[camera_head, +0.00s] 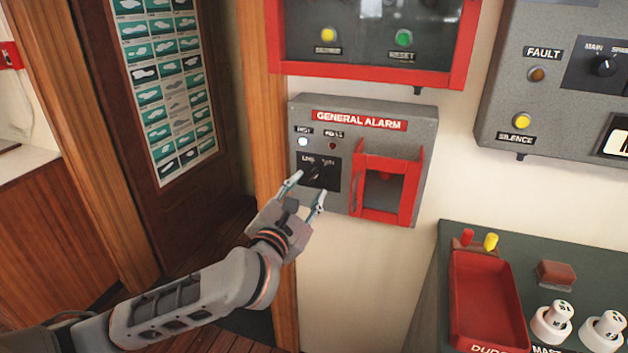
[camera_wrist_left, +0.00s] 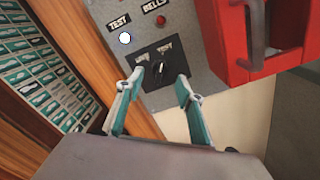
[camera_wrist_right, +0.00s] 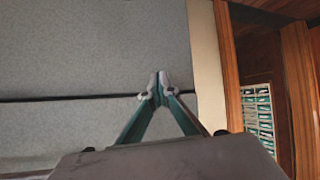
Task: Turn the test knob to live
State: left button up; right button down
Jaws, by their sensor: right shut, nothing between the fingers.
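The test knob (camera_head: 317,173) is a small black knob on a dark plate of the grey general alarm box (camera_head: 425,130). In the left wrist view the knob (camera_wrist_left: 159,67) sits between a left label that seems to read LIVE and a right one reading TEST; its exact pointing is hard to tell. My left gripper (camera_head: 306,189) is open just in front of the knob plate. In the left wrist view its fingertips (camera_wrist_left: 159,80) stand either side of the knob, with no contact visible. My right gripper (camera_wrist_right: 158,82) is shut and empty, away from the knob.
A red guard frame (camera_head: 388,185) sticks out right of the knob. A white lamp (camera_head: 303,142) and a dark red lamp (camera_head: 333,146) sit above it. A red-framed panel (camera_head: 370,75) hangs above; a console with a red tray (camera_head: 487,295) stands lower right.

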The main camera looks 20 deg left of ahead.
aim_at(314, 179)
pick_arm(q)
jog(key=shift+w+d, duration=0.1)
jog(key=shift+w, duration=2.15)
jog(key=shift+c, duration=0.3)
grip_shut()
